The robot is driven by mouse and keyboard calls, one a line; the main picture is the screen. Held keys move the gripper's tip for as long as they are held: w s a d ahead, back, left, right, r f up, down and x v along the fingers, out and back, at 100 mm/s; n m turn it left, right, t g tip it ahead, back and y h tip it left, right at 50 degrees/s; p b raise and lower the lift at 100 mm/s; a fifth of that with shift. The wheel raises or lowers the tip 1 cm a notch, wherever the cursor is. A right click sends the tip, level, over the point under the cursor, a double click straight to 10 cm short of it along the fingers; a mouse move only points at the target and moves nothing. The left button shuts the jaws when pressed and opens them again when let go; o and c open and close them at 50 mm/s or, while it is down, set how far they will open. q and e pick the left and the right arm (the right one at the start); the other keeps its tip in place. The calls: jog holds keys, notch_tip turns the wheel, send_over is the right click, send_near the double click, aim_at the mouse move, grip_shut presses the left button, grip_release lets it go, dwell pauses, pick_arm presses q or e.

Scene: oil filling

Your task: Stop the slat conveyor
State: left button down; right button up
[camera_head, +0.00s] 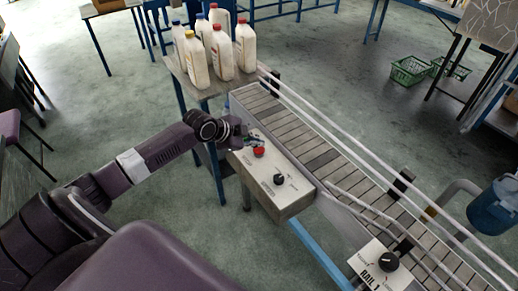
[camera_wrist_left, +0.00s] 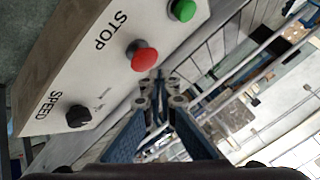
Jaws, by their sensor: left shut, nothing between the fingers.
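The slat conveyor (camera_head: 322,157) runs diagonally from the upper middle to the lower right in the head view. Its control box (camera_head: 287,198) is fixed at its near side. The red STOP button (camera_head: 259,152) sits on the box and shows clearly in the wrist view (camera_wrist_left: 143,59). A green button (camera_wrist_left: 183,10) and a black SPEED knob (camera_wrist_left: 79,116) share the panel. My left gripper (camera_head: 250,142) is shut and empty. Its fingertips (camera_wrist_left: 158,92) appear close to the red button; I cannot tell whether they touch. My right gripper is out of view.
Several white bottles (camera_head: 221,49) with coloured caps stand on a table at the conveyor's far end. A second panel marked RAIL 1 (camera_head: 375,272) with a black knob is at lower right. Guard rails (camera_head: 345,136) line the conveyor. Green baskets (camera_head: 410,70) lie on the floor behind.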

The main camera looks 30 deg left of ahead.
aim_at(257, 150)
pick_arm(q)
jog(key=shift+f, duration=0.1)
dwell(0.3)
jog(key=shift+f, duration=0.35)
jog(key=shift+f+b, duration=0.55)
dwell(0.6)
dwell(0.4)
jog(key=shift+r+p, duration=0.85)
jog(key=shift+r, duration=0.1)
notch_tip(257, 150, up, 5)
jog(key=p, duration=0.4)
dwell(0.4)
